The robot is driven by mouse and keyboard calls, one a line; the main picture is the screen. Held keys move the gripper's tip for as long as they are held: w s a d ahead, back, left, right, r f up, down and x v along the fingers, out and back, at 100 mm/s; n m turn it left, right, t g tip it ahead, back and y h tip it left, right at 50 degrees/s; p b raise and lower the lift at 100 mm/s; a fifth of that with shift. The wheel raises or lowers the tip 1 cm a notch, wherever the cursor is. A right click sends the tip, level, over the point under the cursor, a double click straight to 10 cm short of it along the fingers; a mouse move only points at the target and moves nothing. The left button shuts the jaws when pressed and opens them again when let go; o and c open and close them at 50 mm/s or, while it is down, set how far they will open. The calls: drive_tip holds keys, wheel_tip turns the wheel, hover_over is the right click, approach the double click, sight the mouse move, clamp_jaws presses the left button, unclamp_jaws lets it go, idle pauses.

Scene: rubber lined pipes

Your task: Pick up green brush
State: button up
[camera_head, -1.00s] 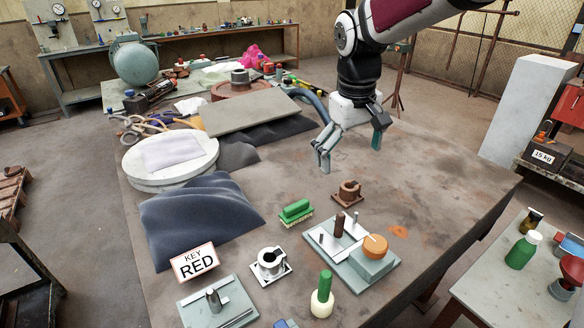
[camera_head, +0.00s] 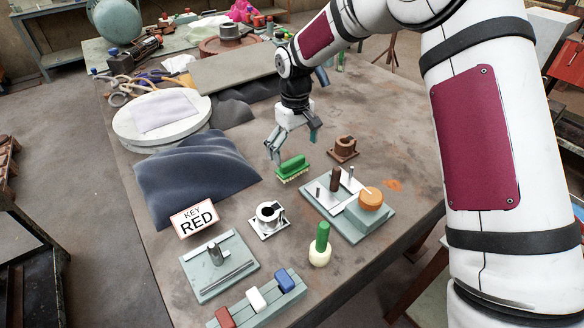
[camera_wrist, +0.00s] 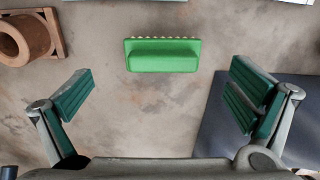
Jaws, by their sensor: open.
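The green brush (camera_head: 292,167) lies on the brown table with its pale bristles along the lower edge, just right of the dark cloth. In the wrist view the brush (camera_wrist: 162,55) lies across the upper middle, between and beyond the fingertips. My gripper (camera_head: 293,149) is in the air just behind and above the brush. Its two green-padded fingers are spread wide and hold nothing, as the wrist view of my gripper (camera_wrist: 162,95) shows. The fingers appear apart from the brush.
The dark cloth (camera_head: 190,178) lies left of the brush. A brown metal bracket (camera_head: 343,149) and a grey fixture plate (camera_head: 323,207) with an orange knob are to the right. A white ring block (camera_head: 268,218) and a green-handled brush (camera_head: 321,246) stand nearer. Bare table surrounds the green brush.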

sight(293, 160)
drive_tip(key=shift+a+f+p, duration=0.15)
drive_tip(key=shift+f+p, duration=0.1)
drive_tip(key=shift+f, duration=1.2)
drive_tip(key=shift+a+f+p, duration=0.1)
drive_tip(key=shift+f+p, duration=0.15)
drive_tip(key=shift+f, duration=1.2)
drive_tip(key=c, duration=1.3)
